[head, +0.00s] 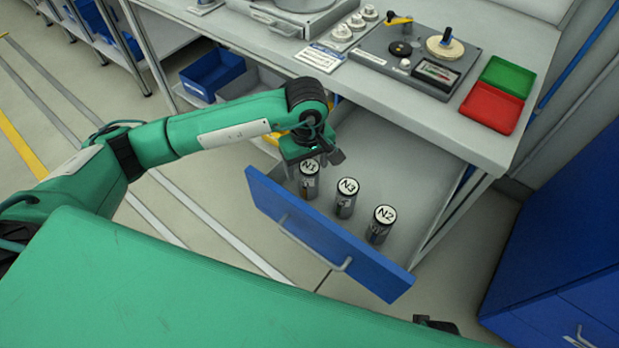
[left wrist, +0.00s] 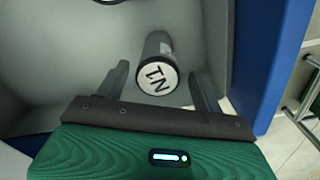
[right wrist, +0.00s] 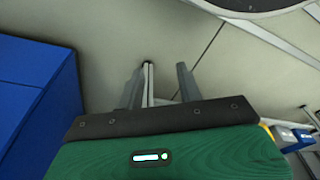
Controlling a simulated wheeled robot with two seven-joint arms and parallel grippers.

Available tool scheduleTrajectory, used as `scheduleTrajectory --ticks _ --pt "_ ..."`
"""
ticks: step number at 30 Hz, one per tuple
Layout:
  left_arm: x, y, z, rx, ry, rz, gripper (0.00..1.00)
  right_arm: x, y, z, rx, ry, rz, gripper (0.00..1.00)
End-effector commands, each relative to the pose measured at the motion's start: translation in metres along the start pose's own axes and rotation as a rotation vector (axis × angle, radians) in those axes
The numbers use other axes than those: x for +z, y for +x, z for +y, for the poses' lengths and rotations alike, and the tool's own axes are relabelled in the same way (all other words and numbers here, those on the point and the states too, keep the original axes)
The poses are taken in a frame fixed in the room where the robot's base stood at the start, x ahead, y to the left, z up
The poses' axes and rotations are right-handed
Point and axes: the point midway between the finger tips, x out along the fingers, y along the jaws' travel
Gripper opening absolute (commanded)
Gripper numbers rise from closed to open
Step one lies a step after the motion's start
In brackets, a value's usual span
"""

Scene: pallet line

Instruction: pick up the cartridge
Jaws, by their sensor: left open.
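Three dark metal cylinders with white lids stand upright in the open blue-fronted drawer (head: 330,240). They are marked N1 (head: 309,180), N3 (head: 346,197) and N2 (head: 382,224). My left gripper (head: 322,160) is over the drawer at the N1 cartridge. In the left wrist view the N1 cartridge (left wrist: 158,76) shows between the spread fingers of the left gripper (left wrist: 162,88), with room on both sides. The right gripper (right wrist: 160,82) is open and empty above the floor, away from the drawer.
The worktop (head: 410,115) overhangs the back of the drawer. On it are a red tray (head: 491,107), a green tray (head: 508,76) and a grey device panel (head: 420,60). A blue cabinet (head: 570,230) stands at the right. Blue bins (head: 212,74) sit under the table.

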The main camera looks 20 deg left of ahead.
Motion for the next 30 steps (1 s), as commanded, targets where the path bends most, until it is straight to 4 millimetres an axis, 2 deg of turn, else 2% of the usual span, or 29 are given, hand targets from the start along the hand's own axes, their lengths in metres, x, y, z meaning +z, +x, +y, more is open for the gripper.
scheduleTrajectory --ticks 12,20,23,28,29,30 --pt "0.004 0.049 0.003 -0.001 -0.002 -0.003 0.68 0.008 0.018 0.002 0.003 -0.003 -0.005 0.36" --pt "0.004 0.052 0.004 0.001 0.000 -0.001 0.68 0.008 0.020 0.002 0.003 -0.003 -0.005 0.36" --pt "0.004 0.052 0.004 0.001 0.000 -0.001 0.52 0.009 0.020 0.002 0.003 -0.003 -0.005 0.36" --pt "0.004 0.052 0.004 0.001 0.000 -0.001 0.19 0.009 0.020 0.002 0.003 -0.003 -0.005 0.36" --pt "0.004 0.052 0.004 0.001 0.000 -0.001 0.15 0.009 0.020 0.002 0.003 -0.003 -0.006 0.36" --pt "0.004 0.052 0.004 0.001 0.000 -0.001 0.15 0.009 0.019 0.002 0.003 -0.003 -0.006 0.36"
